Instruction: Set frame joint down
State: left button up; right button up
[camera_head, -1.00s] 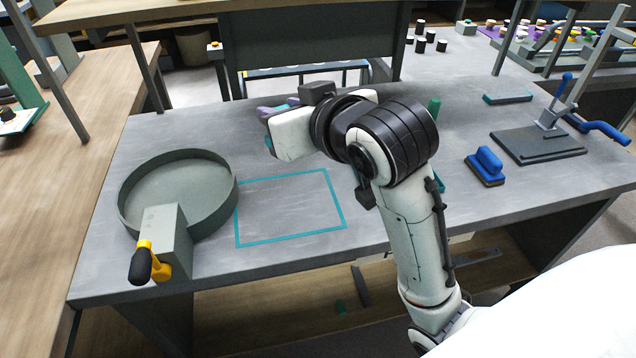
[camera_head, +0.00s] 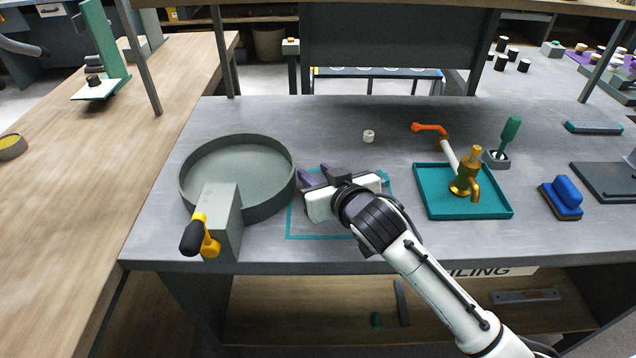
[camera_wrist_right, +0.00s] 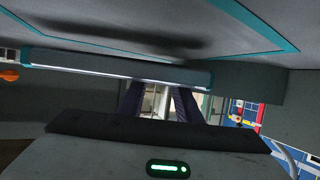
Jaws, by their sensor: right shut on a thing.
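My right gripper (camera_head: 316,175) is low over the teal rectangle outline (camera_head: 290,222) on the grey bench, beside the round pan. Its purple fingers also show in the right wrist view (camera_wrist_right: 158,98). They are shut on a long grey bar with a pale teal edge, which I take to be the frame joint (camera_wrist_right: 110,67). The bar lies crosswise at the fingertips. A dark shadow lies on the bench surface close to it; whether they touch I cannot tell. In the head view the gripper and arm mostly hide the bar. My left gripper is out of view.
A round grey pan (camera_head: 240,208) with a block and a yellow-black handle stands left of the gripper. A teal tray (camera_head: 430,204) with a brass tap stands right. A small white ring (camera_head: 369,136) lies behind. A blue brush (camera_head: 562,198) is far right. The bench's back left is clear.

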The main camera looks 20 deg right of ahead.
jog(key=shift+f, duration=0.95)
jog(key=shift+f, duration=0.15)
jog(key=o, duration=0.9)
